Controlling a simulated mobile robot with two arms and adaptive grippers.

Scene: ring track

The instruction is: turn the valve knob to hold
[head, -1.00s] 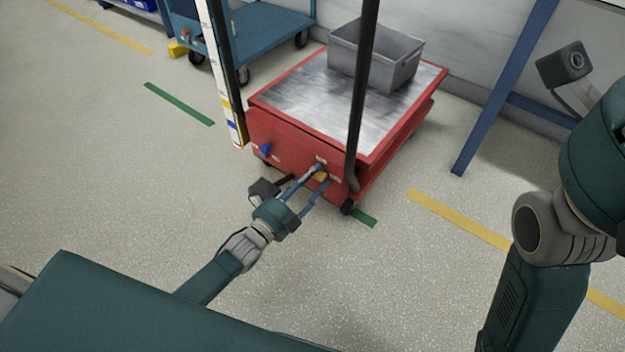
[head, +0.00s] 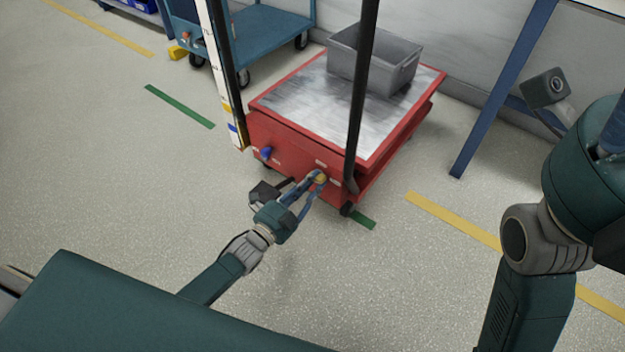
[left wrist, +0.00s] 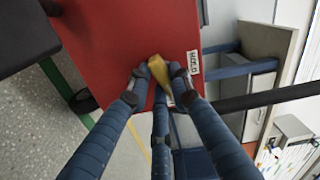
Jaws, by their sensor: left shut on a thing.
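The yellow valve knob (head: 321,178) sits on the front face of the red cart (head: 285,150), near its right end. My left gripper (head: 317,180) is shut on the knob, with a blue finger on each side of it. In the left wrist view the knob (left wrist: 158,68) is elongated and slightly tilted between the fingertips (left wrist: 160,74). A white label reading HOLD (left wrist: 194,62) is on the red face just right of the knob in that view. The fingers hide part of the knob. My right arm is at the right edge; its gripper does not show.
A grey bin (head: 375,60) stands on the cart's metal top. The cart's black upright handle (head: 362,90) rises close to the knob. A blue knob (head: 266,152) is farther left on the same face. A blue trolley (head: 262,32) stands behind. The floor in front is clear.

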